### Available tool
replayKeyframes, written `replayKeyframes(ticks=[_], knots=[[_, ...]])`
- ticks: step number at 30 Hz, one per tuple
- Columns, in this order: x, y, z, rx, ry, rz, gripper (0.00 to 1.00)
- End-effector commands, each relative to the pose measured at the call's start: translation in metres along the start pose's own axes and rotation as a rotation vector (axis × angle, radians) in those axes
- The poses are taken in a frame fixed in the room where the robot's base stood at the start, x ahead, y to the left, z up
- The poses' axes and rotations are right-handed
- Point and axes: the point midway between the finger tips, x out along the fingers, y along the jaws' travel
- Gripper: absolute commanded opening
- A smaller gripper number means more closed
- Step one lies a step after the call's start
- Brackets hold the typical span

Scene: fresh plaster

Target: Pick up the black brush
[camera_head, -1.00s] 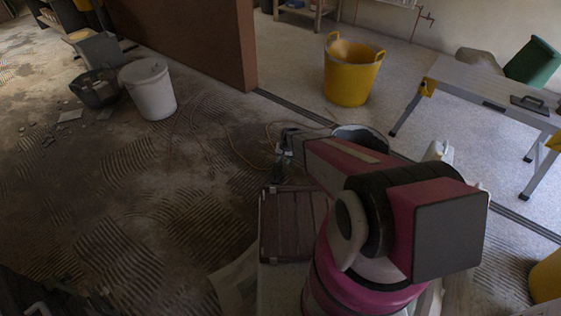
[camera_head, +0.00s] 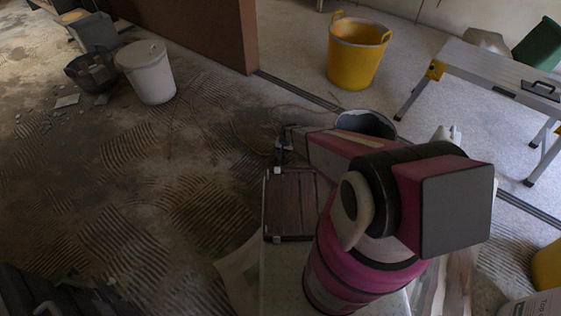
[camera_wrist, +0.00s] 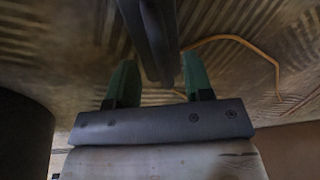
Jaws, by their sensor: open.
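My gripper (camera_wrist: 160,82) is open in the wrist view, with two green fingers standing apart on a grey bar. A long dark bar (camera_wrist: 152,35) comes down from the top edge toward the gap between the fingers. I cannot tell whether it is the black brush or whether it is between the fingers or beyond them. In the head view my gripper end (camera_head: 283,148) is small and dark, beyond the pink arm, above the edge of a brown slatted panel (camera_head: 296,205). No black brush can be made out for certain in the head view.
A grey bucket (camera_head: 372,125) stands just beyond my arm. A yellow tub (camera_head: 357,55) and a folding bench (camera_head: 490,70) carrying a dark handled item (camera_head: 541,90) stand behind. A white bucket (camera_head: 147,75) stands at left. The ridged floor in the left middle is mostly clear.

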Motion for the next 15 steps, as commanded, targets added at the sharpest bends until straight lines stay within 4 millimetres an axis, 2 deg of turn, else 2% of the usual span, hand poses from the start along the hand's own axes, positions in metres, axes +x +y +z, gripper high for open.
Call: replayKeyframes(ticks=[6, 14, 15], knots=[[0.032, -0.002, 0.002, 0.0, -0.001, 0.0, 0.47], [0.035, -0.002, 0.004, 0.0, 0.0, 0.0, 0.47], [0.035, -0.002, 0.004, 0.0, 0.0, 0.0, 0.41]])
